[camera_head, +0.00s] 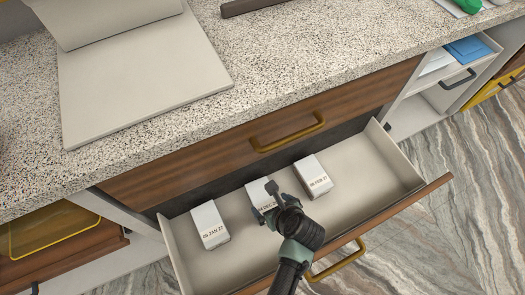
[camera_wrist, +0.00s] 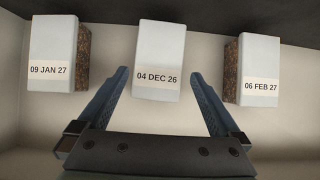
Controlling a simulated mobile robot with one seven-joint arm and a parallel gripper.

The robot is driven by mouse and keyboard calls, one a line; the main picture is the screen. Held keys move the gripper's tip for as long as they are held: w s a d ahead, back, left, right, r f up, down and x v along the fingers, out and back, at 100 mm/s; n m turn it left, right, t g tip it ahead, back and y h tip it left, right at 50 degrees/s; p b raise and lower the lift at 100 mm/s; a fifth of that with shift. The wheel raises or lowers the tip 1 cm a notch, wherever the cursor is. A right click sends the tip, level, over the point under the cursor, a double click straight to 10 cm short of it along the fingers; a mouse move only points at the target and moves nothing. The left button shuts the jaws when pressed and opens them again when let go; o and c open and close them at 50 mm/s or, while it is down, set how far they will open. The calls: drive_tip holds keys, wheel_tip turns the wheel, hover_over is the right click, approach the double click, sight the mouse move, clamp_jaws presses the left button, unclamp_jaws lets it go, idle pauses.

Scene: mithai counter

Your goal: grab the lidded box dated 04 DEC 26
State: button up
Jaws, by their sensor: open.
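The lidded box dated 04 DEC 26 (camera_wrist: 159,55) is white and sits in the open drawer, between two similar boxes. In the head view its box (camera_head: 256,193) is partly hidden behind my gripper (camera_head: 271,199). In the wrist view my gripper (camera_wrist: 158,95) is open, with one finger on each side of the near end of this box. I see a gap between the box and each finger, and nothing is held. The label faces the wrist camera.
The box dated 09 JAN 27 (camera_wrist: 52,50) lies to the left and the box dated 06 FEB 27 (camera_wrist: 259,65) to the right, each with a brown side. The drawer (camera_head: 398,161) is pulled out below the speckled counter (camera_head: 290,62). Its right end is bare.

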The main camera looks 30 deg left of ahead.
sight(265, 200)
drive_tip(key=b+x, duration=0.3)
drive_tip(key=x, duration=0.4)
drive_tip(key=shift+a+f, duration=0.15)
drive_tip(key=shift+f, duration=0.15)
drive_tip(key=shift+c, duration=0.3)
drive_tip(key=c, duration=1.2)
drive_tip(key=shift+c, duration=0.7)
drive_tip(key=shift+r, duration=0.15)
